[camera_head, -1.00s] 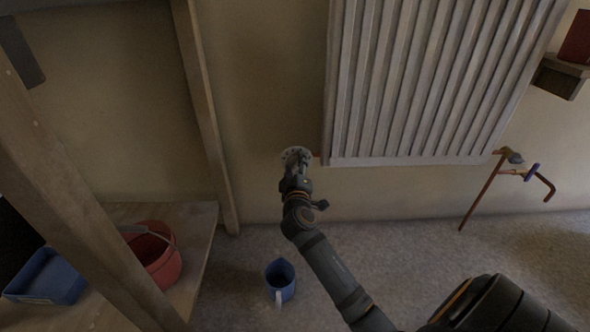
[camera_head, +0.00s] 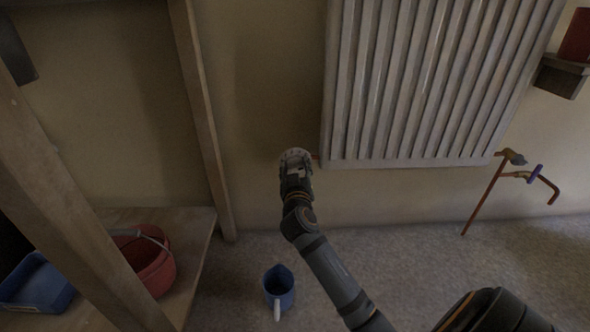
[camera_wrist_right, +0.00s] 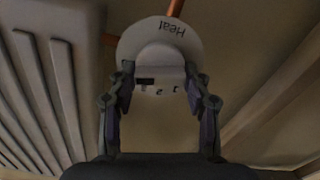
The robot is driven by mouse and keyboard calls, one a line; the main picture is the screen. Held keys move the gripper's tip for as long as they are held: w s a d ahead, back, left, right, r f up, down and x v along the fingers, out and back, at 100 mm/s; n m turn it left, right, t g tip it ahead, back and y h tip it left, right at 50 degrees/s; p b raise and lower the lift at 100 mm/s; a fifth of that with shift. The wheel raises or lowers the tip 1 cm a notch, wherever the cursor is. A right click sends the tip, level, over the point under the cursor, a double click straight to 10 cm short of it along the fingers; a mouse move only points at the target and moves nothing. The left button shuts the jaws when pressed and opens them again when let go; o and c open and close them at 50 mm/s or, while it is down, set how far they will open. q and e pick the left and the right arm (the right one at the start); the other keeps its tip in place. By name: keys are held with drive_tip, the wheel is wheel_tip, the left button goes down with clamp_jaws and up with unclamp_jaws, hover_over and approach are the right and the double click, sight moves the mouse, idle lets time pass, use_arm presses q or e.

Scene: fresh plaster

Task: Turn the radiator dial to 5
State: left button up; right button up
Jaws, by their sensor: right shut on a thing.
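The radiator dial (camera_head: 296,156) is a pale round disc at the lower left corner of the white radiator (camera_head: 415,85). In the right wrist view the dial (camera_wrist_right: 160,40) shows the upside-down word "Heat" on its plate and a raised hub with small marks. My right gripper (camera_head: 294,172) reaches up to the dial; in the wrist view its two fingers (camera_wrist_right: 160,92) sit on either side of the hub, shut on it. The number that the dial is set to cannot be read. My left gripper is not in view.
A copper pipe (camera_wrist_right: 175,8) runs from the dial. A wooden post (camera_head: 203,115) stands left of it. A blue jug (camera_head: 279,287) stands on the floor below. A shelf at left holds a red bucket (camera_head: 150,262) and a blue tray (camera_head: 38,283). Copper pipes with a valve (camera_head: 517,158) are at right.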

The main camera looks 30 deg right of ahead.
sight(295, 167)
drive_tip(key=shift+f, duration=0.1)
idle(0.4)
drive_tip(key=o, duration=1.1)
wheel_tip(295, 167, up, 10)
drive_tip(key=shift+r, duration=0.1)
drive_tip(key=shift+s, duration=0.1)
